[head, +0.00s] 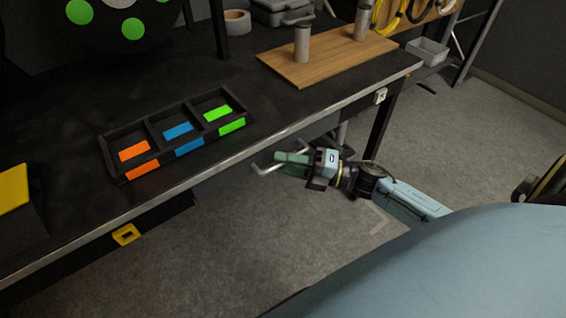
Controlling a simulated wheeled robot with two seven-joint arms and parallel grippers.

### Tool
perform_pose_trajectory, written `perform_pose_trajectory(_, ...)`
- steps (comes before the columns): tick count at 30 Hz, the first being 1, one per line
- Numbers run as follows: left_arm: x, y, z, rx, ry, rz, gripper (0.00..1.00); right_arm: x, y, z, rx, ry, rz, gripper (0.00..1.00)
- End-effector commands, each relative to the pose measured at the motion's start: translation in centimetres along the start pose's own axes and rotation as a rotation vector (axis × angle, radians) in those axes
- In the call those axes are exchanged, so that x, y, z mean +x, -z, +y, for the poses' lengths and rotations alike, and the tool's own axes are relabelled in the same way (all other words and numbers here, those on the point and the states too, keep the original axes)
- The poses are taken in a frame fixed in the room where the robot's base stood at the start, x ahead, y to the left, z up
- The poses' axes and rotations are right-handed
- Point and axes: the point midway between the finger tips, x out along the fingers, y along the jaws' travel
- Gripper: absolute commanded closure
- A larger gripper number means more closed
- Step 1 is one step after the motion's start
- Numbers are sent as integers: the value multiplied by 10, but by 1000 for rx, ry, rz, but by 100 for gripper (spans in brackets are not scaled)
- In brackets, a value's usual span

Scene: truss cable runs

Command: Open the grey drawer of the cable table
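The cable table (60,120) has a dark top and a light metal front edge. A pale grey U-shaped bar handle (264,173) sticks out below that edge, right of the middle; the drawer body behind it is hidden under the top. My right gripper (283,160), with greenish fingers, is at this handle, and the bar passes close by the fingers. I cannot tell whether the fingers are around the bar or only beside it, nor how wide they are. My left gripper is not in view.
A black tray (154,133) with orange, blue and green labels stands on the table. A wooden board (330,56) with two metal cylinders is farther back. A yellow handle (126,234) is under the front edge at left.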

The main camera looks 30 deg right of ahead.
Motion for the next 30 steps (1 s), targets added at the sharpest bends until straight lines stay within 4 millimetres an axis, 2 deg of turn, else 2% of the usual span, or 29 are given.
perform_pose_trajectory(3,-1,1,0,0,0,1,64,6,0,0,0,-1,1,67)
perform_pose_trajectory(11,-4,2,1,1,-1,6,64,8,0,0,0,0,0,67)
perform_pose_trajectory(19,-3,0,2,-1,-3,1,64,7,0,0,1,0,0,100)
perform_pose_trajectory(30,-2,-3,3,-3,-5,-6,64,7,1,0,1,0,3,100)
